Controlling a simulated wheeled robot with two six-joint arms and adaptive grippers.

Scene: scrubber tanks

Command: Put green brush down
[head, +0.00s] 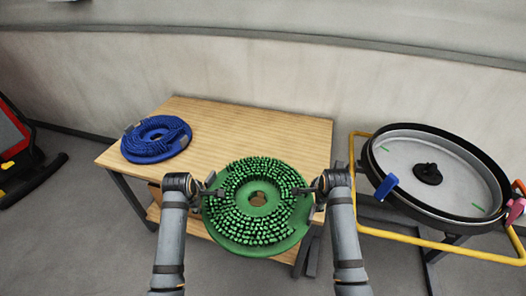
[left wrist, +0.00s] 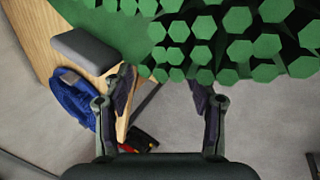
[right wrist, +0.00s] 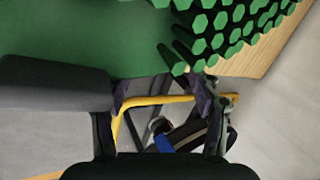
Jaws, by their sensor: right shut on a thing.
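The green brush (head: 219,226) is a round disc with green bristles pointing up and a hole in its middle. It is in front of and partly over the table's near edge. My right gripper (head: 311,188) is shut on it at its right side, by a grey block (right wrist: 50,85). My left gripper (head: 208,189) is at its left side, beside another grey block (left wrist: 84,50). The left fingertips are apart, with bristles just beyond them; whether they grip the brush is unclear.
A wooden table (head: 270,135) stands ahead, its back right part bare. A blue brush (head: 155,155) lies on its left end. At right is a round tank (head: 400,155) in a yellow frame (head: 440,246). A red and black machine (head: 15,150) is at far left.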

